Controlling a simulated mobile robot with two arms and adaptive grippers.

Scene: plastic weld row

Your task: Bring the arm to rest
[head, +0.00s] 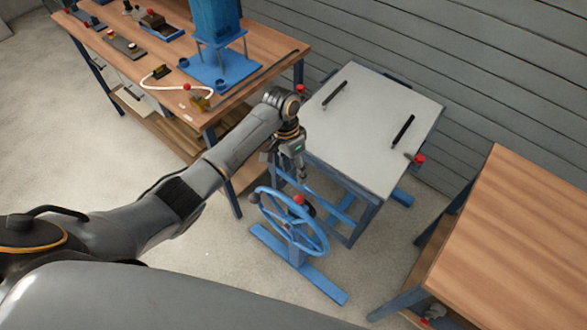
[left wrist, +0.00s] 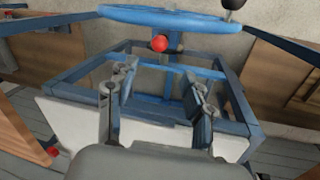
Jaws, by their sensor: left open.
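My left arm reaches from the left in the head view, with its left gripper (head: 303,176) pointing down beside a blue handwheel (head: 291,220). The gripper is open and empty. In the left wrist view, the two fingers of the left gripper (left wrist: 157,95) stand apart, with the blue frame of a table behind them. The handwheel's rim (left wrist: 165,20) shows at the top of that view, beyond the fingertips and apart from them. A red knob (left wrist: 158,44) sits below the rim. My right gripper is not in view.
A white-topped table (head: 365,125) with two black handles stands just right of the gripper. A wooden workbench (head: 262,45) holding a blue press (head: 217,30) is at the upper left. Another wooden table (head: 520,240) is at the right. Open floor (head: 200,285) lies left of the wheel.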

